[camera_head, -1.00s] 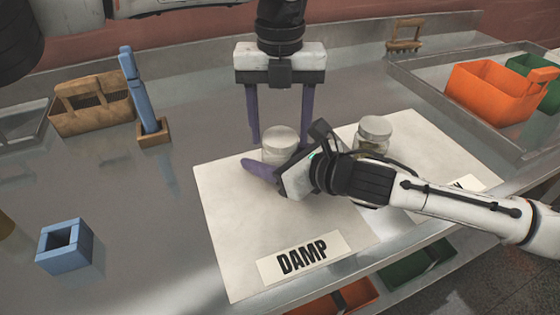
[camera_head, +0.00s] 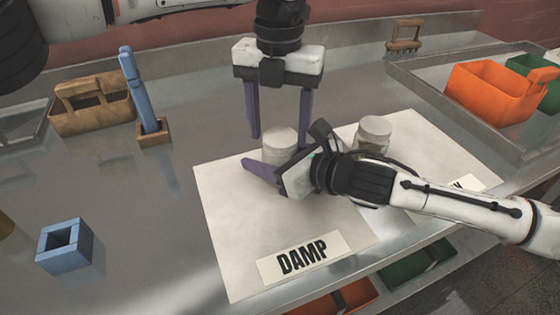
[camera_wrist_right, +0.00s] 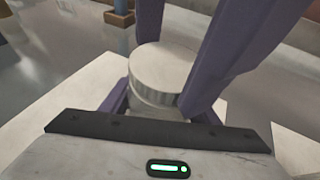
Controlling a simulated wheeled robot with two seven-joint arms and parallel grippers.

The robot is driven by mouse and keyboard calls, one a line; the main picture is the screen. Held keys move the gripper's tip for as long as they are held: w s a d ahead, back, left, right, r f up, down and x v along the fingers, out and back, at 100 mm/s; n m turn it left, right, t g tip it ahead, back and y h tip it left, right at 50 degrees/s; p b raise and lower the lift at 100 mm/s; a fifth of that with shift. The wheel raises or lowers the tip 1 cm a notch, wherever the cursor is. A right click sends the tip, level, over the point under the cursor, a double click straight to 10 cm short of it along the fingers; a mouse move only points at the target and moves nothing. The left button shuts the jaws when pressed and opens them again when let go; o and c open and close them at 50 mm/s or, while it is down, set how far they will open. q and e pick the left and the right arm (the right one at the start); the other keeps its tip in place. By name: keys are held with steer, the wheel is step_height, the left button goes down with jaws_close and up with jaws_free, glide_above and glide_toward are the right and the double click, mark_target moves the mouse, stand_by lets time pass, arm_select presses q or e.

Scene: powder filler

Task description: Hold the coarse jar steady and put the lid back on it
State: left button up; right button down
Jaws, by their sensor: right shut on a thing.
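The coarse jar is a pale jar with a white lid (camera_head: 281,139) resting on its top. It stands on the white mat; its body is mostly hidden. My right gripper (camera_head: 277,172) comes in from the right and is shut on the jar below the lid, as the right wrist view also shows with the lid (camera_wrist_right: 164,66) above its fingers. My left gripper (camera_head: 279,140) hangs over the jar, with its purple fingers apart on either side of the lid. A gap shows at the lid's left side in the head view; contact on the right is unclear.
A second lidded jar (camera_head: 374,134) stands behind my right forearm. The white mat (camera_head: 225,215) has a DAMP label (camera_head: 303,258) in front. Orange bin (camera_head: 490,105) stands right.

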arm_select(q)
steer(key=shift+o, duration=0.3)
steer(key=shift+s+d, duration=0.15)
steer(key=shift+d, duration=0.2)
steer(key=shift+a+r, duration=0.15)
steer(key=shift+r, duration=2.15)
steer(key=shift+c, duration=1.3)
step_height(320, 180, up, 3)
steer(key=n, duration=0.3)
steer(key=shift+a+r, duration=0.1)
steer(key=shift+r, duration=0.1)
steer(key=shift+f, duration=0.1)
steer(key=shift+f, duration=3.9)
